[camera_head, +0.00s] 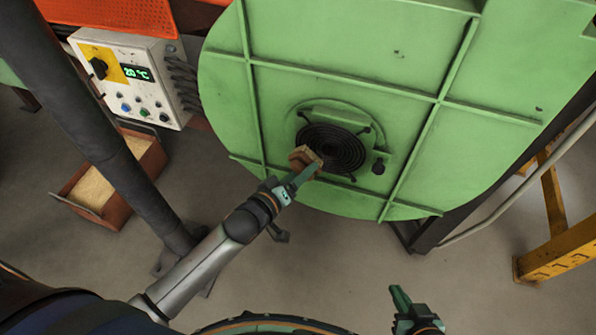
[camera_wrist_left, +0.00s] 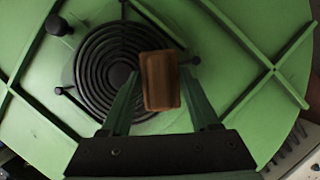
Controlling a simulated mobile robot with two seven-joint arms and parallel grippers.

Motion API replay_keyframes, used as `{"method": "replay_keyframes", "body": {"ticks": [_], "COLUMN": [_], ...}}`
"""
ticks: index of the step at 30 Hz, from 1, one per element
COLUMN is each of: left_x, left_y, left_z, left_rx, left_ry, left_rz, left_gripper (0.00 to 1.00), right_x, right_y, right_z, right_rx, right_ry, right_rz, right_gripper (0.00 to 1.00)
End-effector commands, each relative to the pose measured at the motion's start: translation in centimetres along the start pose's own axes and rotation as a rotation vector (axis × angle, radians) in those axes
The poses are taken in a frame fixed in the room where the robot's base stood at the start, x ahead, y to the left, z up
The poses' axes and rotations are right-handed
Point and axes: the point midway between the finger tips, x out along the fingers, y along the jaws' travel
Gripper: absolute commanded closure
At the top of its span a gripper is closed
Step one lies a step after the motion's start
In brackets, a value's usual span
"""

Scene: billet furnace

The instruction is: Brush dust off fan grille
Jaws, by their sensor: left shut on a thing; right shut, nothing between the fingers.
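The fan grille (camera_head: 334,147) is a round black ring pattern set low in the green furnace panel. It also shows in the left wrist view (camera_wrist_left: 108,62), partly hidden behind the brush. My left gripper (camera_head: 301,174) is shut on a small brown wooden brush (camera_head: 304,157), which is at the lower left edge of the grille in the head view. I cannot tell whether the brush touches the grille. The brush block (camera_wrist_left: 160,80) stands between the left fingers in the wrist view. My right gripper (camera_head: 402,304) is shut and empty, low in the head view, well away from the grille.
A control box (camera_head: 131,77) with a green 20 °C display stands at the upper left. A rust-red bin (camera_head: 108,214) of tan granules sits on the floor below it. A yellow frame (camera_head: 560,262) stands at the right. Raised ribs cross the green panel (camera_head: 330,40).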

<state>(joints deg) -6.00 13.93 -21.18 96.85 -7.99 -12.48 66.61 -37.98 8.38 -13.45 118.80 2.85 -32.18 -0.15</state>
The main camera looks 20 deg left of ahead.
Motion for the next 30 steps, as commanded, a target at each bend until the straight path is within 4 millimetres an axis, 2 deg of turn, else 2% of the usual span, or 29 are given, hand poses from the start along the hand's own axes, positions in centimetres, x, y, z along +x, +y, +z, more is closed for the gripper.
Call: {"method": "replay_keyframes", "body": {"ticks": [9, 17, 21, 30], "left_x": [0.6, 0.9, 0.9, 0.4], "left_y": [2.1, 2.6, 2.2, 0.3], "left_z": [1.9, 2.0, 1.8, -0.3], "left_rx": [-0.003, 0.000, 0.001, 0.004], "left_ry": [0.001, 0.001, 0.001, 0.004], "left_rz": [0.001, 0.000, 0.000, -0.001], "left_gripper": [0.83, 0.83, 0.83, 0.82], "right_x": [-0.3, -0.7, -0.8, -1.4], "right_y": [0.0, 0.0, 0.0, 0.1], "right_z": [0.0, -0.3, -0.5, -1.6], "right_rx": [0.001, 0.001, 0.000, -0.006], "right_ry": [-0.006, -0.006, -0.006, 0.002], "right_rz": [0.001, 0.001, 0.002, 0.002], "right_gripper": [1.00, 1.00, 1.00, 1.00]}}
